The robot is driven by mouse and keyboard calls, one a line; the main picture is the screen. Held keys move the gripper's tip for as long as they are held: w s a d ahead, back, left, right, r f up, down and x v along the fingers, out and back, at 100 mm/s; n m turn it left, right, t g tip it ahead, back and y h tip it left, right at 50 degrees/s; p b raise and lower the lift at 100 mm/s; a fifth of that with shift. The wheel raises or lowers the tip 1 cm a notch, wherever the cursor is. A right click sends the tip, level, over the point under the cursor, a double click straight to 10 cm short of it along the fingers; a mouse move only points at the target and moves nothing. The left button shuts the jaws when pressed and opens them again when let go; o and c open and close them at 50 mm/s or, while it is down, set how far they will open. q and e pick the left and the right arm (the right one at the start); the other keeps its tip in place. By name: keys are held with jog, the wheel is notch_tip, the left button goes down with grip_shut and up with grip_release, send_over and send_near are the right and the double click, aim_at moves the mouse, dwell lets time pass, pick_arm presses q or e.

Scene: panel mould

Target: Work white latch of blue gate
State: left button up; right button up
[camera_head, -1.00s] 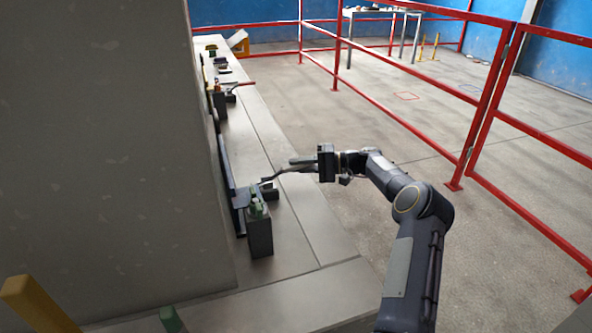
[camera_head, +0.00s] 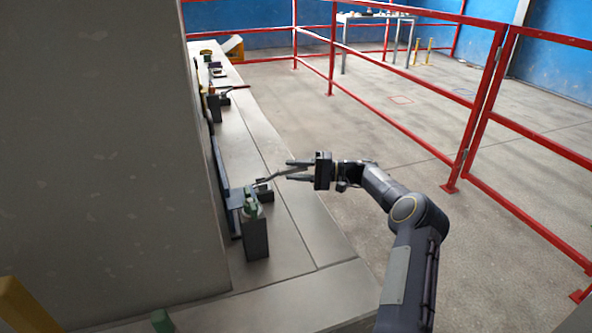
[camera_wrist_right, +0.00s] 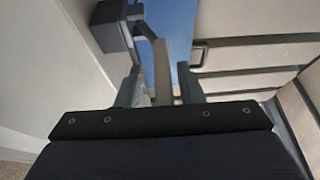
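My right gripper (camera_head: 288,170) points left over the bench, its two fingers spread apart. A thin lever (camera_head: 268,177) rises from a small dark block (camera_head: 264,192) on the bench and reaches between the fingers. In the right wrist view, a tan-grey lever (camera_wrist_right: 162,70) stands between the open fingers (camera_wrist_right: 160,88), with a gap on the right; contact on the left cannot be told. A blue surface (camera_wrist_right: 181,22) lies behind it; I cannot tell whether it is the blue gate. No clearly white latch shows. My left gripper is out of view.
A large grey wall or panel (camera_head: 95,140) fills the left. A dark post with a green top (camera_head: 254,235) stands on the bench (camera_head: 290,240) near the lever. Further devices line the bench's far end. Red railings (camera_head: 480,110) stand at the right, with clear floor between.

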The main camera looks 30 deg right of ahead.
jog(key=shift+b+v, duration=0.35)
jog(key=shift+v, duration=3.55)
